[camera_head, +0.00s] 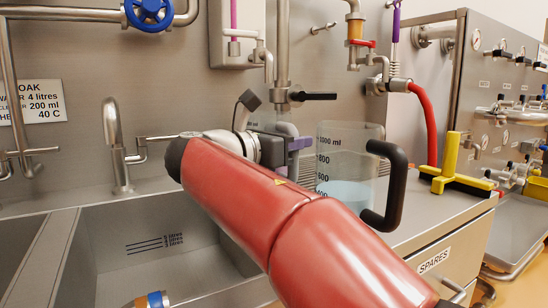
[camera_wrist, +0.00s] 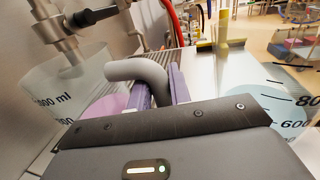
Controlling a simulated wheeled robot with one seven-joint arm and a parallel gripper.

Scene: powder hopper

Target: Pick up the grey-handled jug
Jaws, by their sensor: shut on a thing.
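The grey-handled jug (camera_wrist: 60,88) is at the left of the wrist view, clear-walled with a pink-purple content and a printed scale. My gripper (camera_wrist: 160,86) has its purple fingers shut on the grey handle (camera_wrist: 140,70). In the head view my gripper (camera_head: 298,144) is mostly behind my red arm, and a bit of the grey handle (camera_head: 287,129) shows beside it.
A black-handled jug (camera_head: 345,145) with pale blue liquid stands close on the right. A pipe outlet with a black lever (camera_head: 313,96) hangs above. A sink (camera_head: 150,235) lies at left.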

